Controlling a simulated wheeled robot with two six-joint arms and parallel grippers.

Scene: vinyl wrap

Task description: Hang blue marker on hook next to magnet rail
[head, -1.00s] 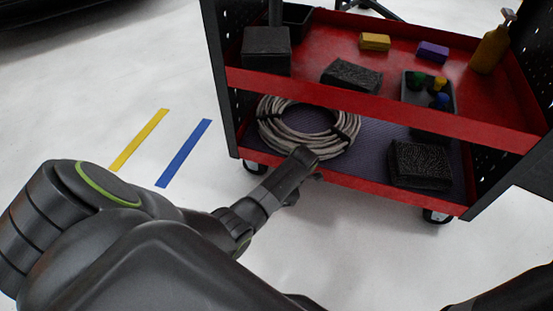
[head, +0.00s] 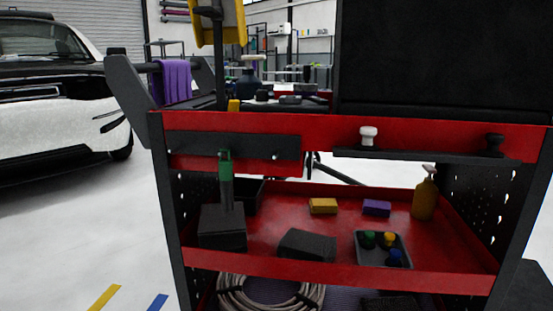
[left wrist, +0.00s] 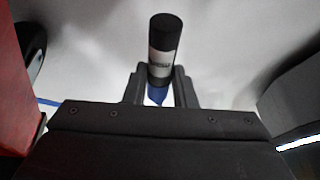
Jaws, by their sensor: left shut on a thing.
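My left gripper (left wrist: 158,92) is shut on the blue marker (left wrist: 162,55) in the left wrist view. The marker has a black end, a white printed label and a blue part between the fingers. Neither gripper shows in the head view. On the red cart's front, a dark strip (head: 250,147) has a green and dark tool (head: 226,170) hanging from it. A small bright point (head: 275,157), perhaps a hook end, shows to its right. Farther right is a black rail (head: 430,155), probably the magnet rail, with a white knob (head: 368,136) and a black knob (head: 494,142).
The cart's red shelf (head: 270,210) holds dark blocks, a yellow block (head: 323,206), a purple block (head: 376,208), a tray (head: 383,262) and a spray bottle (head: 424,198). A purple cloth (head: 176,82) hangs at left.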

